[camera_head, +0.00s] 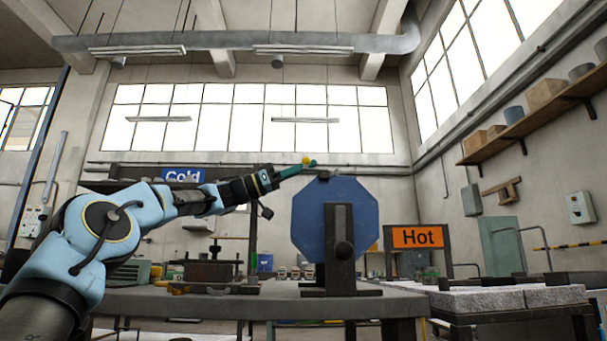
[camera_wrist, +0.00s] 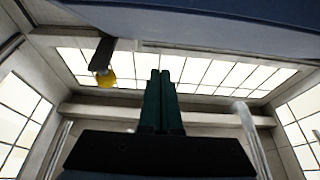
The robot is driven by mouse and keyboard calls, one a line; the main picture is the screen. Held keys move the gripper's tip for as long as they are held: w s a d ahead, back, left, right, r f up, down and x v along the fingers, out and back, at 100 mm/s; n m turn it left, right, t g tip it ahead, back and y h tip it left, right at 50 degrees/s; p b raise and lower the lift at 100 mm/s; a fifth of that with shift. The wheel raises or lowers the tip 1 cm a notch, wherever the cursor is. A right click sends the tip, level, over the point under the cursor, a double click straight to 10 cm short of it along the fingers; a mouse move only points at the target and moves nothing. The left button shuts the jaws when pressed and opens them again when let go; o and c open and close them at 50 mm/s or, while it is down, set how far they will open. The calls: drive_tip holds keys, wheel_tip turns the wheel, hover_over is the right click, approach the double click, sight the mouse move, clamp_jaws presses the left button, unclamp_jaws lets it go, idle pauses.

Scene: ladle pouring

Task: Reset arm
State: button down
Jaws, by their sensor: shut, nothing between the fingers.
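My arm reaches up from the lower left in the head view. In the wrist view my gripper (camera_wrist: 163,72) shows two dark green fingers lying together, shut and empty. In the head view the fingers are just above and left of the top of a blue octagonal body (camera_head: 345,215) on a dark stand. Whether they touch it I cannot tell.
A grey workbench (camera_head: 250,305) bears the blue body and tools. An orange "Hot" sign (camera_head: 417,236) stands right, a blue "Cold" sign (camera_head: 183,175) left behind my arm. Stone blocks (camera_head: 480,300) lie on a bench at right. A wall shelf (camera_head: 530,120) holds boxes. The upper room is open.

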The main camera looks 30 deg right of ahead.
drive_tip(key=f+b+v, duration=0.1)
drive_tip(key=f+v, duration=0.1)
drive_tip(key=v, duration=0.7)
drive_tip(key=shift+s+d, duration=0.15)
drive_tip(key=shift+d, duration=0.2)
